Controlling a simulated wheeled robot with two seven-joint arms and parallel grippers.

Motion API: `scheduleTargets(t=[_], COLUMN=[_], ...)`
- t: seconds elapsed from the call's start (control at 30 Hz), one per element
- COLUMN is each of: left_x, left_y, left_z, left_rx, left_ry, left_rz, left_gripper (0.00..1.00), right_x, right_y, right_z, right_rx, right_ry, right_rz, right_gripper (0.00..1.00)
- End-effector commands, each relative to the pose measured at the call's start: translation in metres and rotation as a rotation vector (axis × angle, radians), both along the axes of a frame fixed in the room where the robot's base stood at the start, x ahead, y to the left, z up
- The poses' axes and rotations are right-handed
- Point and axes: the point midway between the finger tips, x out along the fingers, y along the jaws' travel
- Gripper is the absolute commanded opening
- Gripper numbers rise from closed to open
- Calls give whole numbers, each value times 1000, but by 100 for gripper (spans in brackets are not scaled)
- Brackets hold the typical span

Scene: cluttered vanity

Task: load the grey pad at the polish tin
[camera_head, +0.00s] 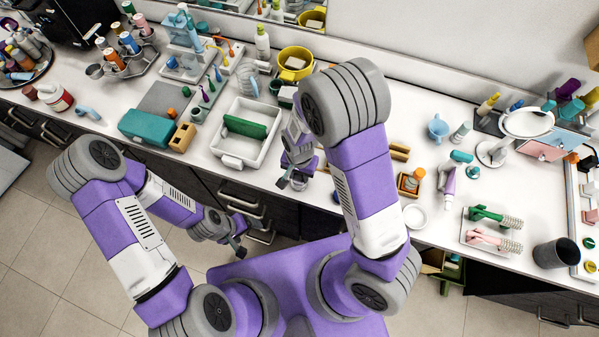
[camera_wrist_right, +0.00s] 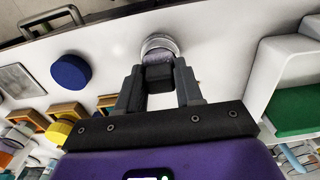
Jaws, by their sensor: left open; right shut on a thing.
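My right gripper (camera_wrist_right: 159,85) is shut on a dark grey pad (camera_wrist_right: 158,78), held between its fingertips. A round silver-rimmed tin (camera_wrist_right: 160,43) with a greyish-purple filling, which looks like the polish tin, lies on the white counter just beyond the fingertips. The pad overlaps the tin's near edge in the wrist view; I cannot tell if they touch. In the head view my right gripper (camera_head: 291,181) is low over the counter's front edge, and the pad is too small to make out. My left gripper (camera_head: 239,249) is open and empty, below and in front of the counter.
A white tray (camera_head: 220,154) with a green block stands left of my right gripper; its wall also shows in the wrist view (camera_wrist_right: 268,75). A white dish (camera_head: 415,216) lies further right.

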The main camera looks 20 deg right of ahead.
Motion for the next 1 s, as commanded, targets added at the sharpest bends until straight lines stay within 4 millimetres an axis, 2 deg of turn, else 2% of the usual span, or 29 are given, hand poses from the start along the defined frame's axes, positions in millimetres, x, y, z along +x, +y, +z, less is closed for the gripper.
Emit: scheduleTargets(t=[0.5,1.0], left_x=[0,0], left_y=[0,0], left_z=[2,37], left_rx=[0,0], left_ry=[0,0], left_rz=[0,0], left_gripper=[81,81], right_x=[-1,-1], right_y=[0,0], right_z=[0,40], right_rx=[-2,-1], right_ry=[5,2], right_rz=[0,-1], right_gripper=[11,11])
